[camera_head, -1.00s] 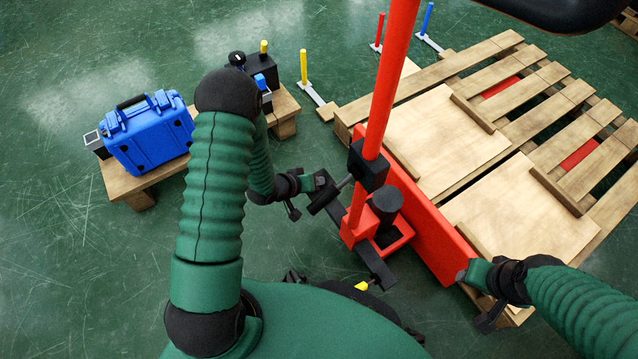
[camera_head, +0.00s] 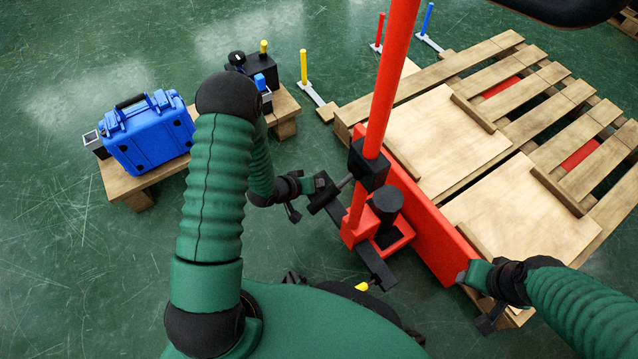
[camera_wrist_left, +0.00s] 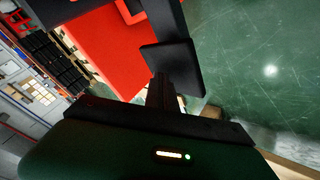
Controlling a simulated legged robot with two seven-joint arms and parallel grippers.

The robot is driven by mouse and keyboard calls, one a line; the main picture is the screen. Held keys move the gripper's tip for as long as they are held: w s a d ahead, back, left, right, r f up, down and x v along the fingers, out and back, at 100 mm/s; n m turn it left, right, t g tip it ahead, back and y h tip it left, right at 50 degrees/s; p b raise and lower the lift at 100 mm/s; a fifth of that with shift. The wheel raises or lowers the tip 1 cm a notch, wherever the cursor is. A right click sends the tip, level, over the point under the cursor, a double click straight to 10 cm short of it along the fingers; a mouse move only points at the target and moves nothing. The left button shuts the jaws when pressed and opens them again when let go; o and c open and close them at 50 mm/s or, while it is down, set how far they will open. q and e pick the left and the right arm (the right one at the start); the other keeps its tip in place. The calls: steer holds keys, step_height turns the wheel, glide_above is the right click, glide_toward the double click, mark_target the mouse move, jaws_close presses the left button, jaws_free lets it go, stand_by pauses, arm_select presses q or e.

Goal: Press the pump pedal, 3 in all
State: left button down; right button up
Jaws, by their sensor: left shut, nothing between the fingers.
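The red pallet jack has a tall red handle (camera_head: 391,75) and a black pump cylinder (camera_head: 387,201) on its base. The pump pedal (camera_head: 322,194) looks like a dark pad at the end of a short rod, left of the handle. It appears as a flat black plate in the left wrist view (camera_wrist_left: 172,56). My left gripper (camera_head: 308,185) is shut and empty beside the pedal. In the left wrist view its fingers (camera_wrist_left: 163,88) reach the plate's lower edge; I cannot tell whether they touch. My right gripper (camera_head: 490,318) hangs by the pallet's near edge, its fingers unclear.
The jack's red body (camera_head: 432,230) stands against a wooden pallet (camera_head: 475,85) bearing flat boards. A low wooden stand (camera_head: 135,186) at left holds a blue case (camera_head: 150,135). Yellow (camera_head: 304,67), red and blue posts stand behind. Green floor is clear at left.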

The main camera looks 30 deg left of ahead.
arm_select(q)
steer(key=shift+f+b, duration=0.3)
steer(key=shift+f, duration=0.35)
stand_by(0.4)
steer(key=shift+r+p, duration=1.95)
steer(key=shift+p, duration=0.25)
step_height(320, 180, up, 5)
steer(key=p, duration=0.5)
stand_by(1.4)
